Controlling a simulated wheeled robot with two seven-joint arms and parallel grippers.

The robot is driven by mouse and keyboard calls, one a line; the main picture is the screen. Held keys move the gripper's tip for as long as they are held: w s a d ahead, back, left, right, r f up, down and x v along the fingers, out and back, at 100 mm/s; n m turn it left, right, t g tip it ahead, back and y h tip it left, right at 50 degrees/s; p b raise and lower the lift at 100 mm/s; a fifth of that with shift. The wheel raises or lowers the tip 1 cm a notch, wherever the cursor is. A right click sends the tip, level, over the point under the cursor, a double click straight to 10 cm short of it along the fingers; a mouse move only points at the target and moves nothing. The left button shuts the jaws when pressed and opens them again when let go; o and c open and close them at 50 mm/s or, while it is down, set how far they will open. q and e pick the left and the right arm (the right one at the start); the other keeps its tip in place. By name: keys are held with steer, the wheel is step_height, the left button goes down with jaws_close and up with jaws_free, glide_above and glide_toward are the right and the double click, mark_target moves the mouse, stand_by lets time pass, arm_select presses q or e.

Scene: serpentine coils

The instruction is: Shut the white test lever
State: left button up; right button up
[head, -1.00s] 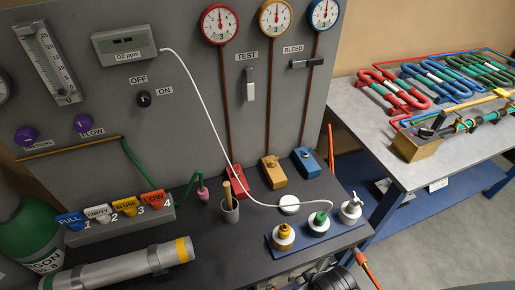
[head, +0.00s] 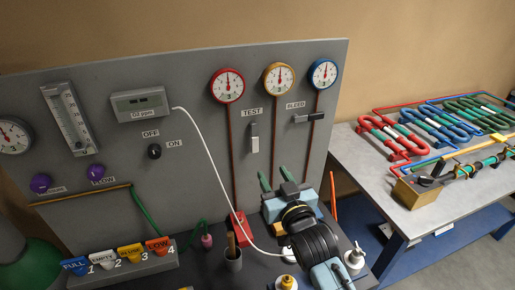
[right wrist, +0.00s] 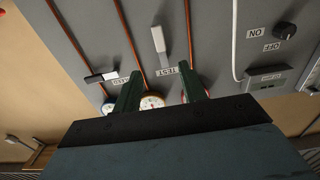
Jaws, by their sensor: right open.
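The white test lever (head: 254,138) hangs straight down on the grey panel, just below the TEST label (head: 251,111). In the right wrist view, which is upside down, the lever (right wrist: 159,40) stands between the lines of my fingers, beyond their tips. My right gripper (head: 273,180) is below and slightly right of the lever in the head view, its green fingers pointing up towards the panel. In the right wrist view the gripper (right wrist: 160,82) is open with nothing between its fingers. It appears apart from the lever. My left gripper is not in view.
Red, yellow and blue gauges (head: 228,85) sit above, with copper pipes running down. A white hose (head: 207,150) curves down left of the lever. The black switch (head: 154,151) is further left. Panel around the lever is clear.

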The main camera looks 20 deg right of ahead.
mark_target(255, 144)
steer(key=w, duration=0.6)
steer(key=w+p, duration=0.1)
steer(key=w, duration=0.6)
steer(key=shift+a, duration=0.2)
steer(key=shift+s, duration=0.1)
jaws_close()
